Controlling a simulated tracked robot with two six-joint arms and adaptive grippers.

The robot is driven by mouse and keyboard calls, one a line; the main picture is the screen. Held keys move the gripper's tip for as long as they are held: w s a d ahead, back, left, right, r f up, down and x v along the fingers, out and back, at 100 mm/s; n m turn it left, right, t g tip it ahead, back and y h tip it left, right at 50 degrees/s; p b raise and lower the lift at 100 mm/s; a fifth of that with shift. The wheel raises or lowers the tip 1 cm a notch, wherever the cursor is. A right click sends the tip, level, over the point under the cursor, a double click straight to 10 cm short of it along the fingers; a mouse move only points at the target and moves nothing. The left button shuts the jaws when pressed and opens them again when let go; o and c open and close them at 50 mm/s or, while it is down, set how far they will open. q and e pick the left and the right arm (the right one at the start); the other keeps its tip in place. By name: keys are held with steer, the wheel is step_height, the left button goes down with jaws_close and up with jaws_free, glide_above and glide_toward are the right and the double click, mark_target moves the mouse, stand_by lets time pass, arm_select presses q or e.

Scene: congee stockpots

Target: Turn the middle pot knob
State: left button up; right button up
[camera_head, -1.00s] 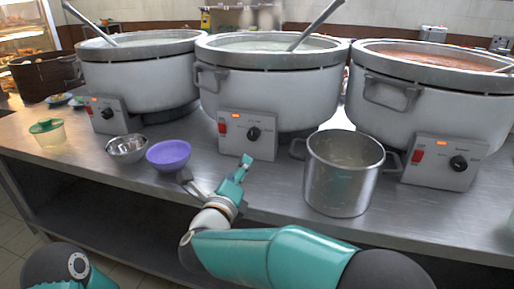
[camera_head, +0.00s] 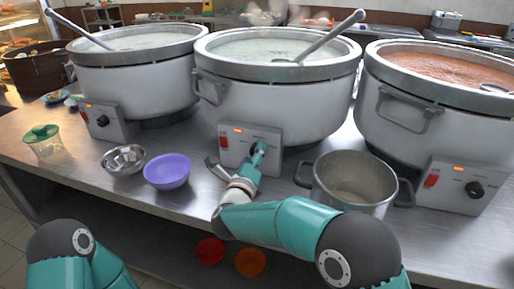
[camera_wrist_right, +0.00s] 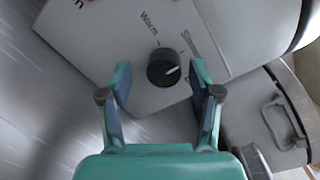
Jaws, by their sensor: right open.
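The middle pot (camera_head: 275,95) is large and white, with a control box (camera_head: 235,142) on its front. In the wrist view the box's round black knob (camera_wrist_right: 163,68) lies between the fingertips of my right gripper (camera_wrist_right: 161,80), with a gap on each side. The knob's white mark points to the right, and "Warm" is printed at its upper left. In the head view my right gripper (camera_head: 258,152) is at the box and hides most of the knob. It is open and empty. My left gripper is out of view.
A steel pot (camera_head: 352,180) stands close to the right of my right gripper. A purple bowl (camera_head: 167,171) and a metal bowl (camera_head: 123,159) stand to the left. The left pot (camera_head: 135,80) and right pot (camera_head: 420,105) have their own control boxes. A ladle (camera_head: 332,35) leans in the middle pot.

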steer(key=shift+w+d, duration=0.15)
steer(key=shift+d, duration=0.1)
steer(key=shift+c, duration=0.2)
steer(key=c, duration=1.1)
